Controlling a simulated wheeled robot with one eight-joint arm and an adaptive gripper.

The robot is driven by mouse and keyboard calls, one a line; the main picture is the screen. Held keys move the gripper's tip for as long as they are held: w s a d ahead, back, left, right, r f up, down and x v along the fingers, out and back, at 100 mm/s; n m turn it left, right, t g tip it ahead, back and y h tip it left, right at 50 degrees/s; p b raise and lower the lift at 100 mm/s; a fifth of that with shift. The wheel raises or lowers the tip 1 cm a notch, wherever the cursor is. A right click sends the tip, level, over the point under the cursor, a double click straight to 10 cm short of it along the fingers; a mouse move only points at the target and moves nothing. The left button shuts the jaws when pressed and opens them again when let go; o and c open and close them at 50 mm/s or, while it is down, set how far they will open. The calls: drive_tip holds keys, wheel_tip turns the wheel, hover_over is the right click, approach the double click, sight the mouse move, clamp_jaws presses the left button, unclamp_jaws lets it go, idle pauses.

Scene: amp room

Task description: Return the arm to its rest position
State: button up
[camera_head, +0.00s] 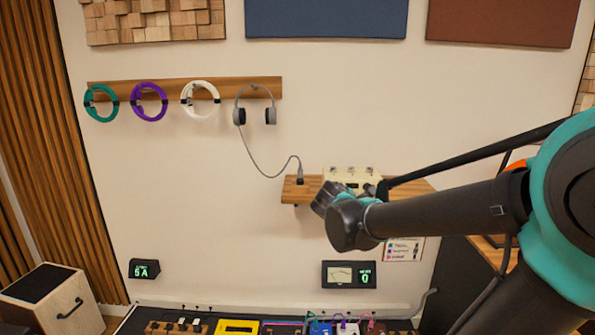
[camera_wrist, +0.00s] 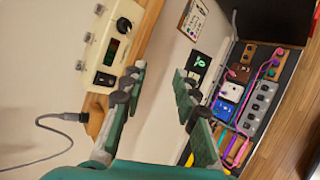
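My arm comes in from the right in the head view. My gripper (camera_head: 326,198) is at its end, in front of the small wooden wall shelf (camera_head: 414,186) and the cream device (camera_head: 352,176) on it. In the wrist view the two fingers of my gripper (camera_wrist: 158,98) stand wide apart, with nothing between them. The cream device (camera_wrist: 112,45) shows beyond the left finger. The arm and gripper hide part of the shelf in the head view.
Grey headphones (camera_head: 254,112) hang on a wall rail, their cable running to a plug (camera_head: 299,174) at the shelf's left end. Several coloured rings hang beside them. A pedalboard (camera_wrist: 246,95) lies low down. A wooden box (camera_head: 52,298) stands at lower left.

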drive_tip(key=s+d+f+m+g+y, duration=0.1)
drive_tip(key=s+f+m+g+y, duration=0.4)
drive_tip(key=s+f+m, duration=1.2)
drive_tip(key=s+f+g, duration=0.1)
drive_tip(key=s+f, duration=0.2)
drive_tip(key=s, duration=0.1)
drive_tip(key=shift+d+f+g+y, duration=0.2)
drive_tip(key=shift+f+g+y, duration=0.1)
drive_tip(key=shift+f+y, duration=0.1)
idle(0.3)
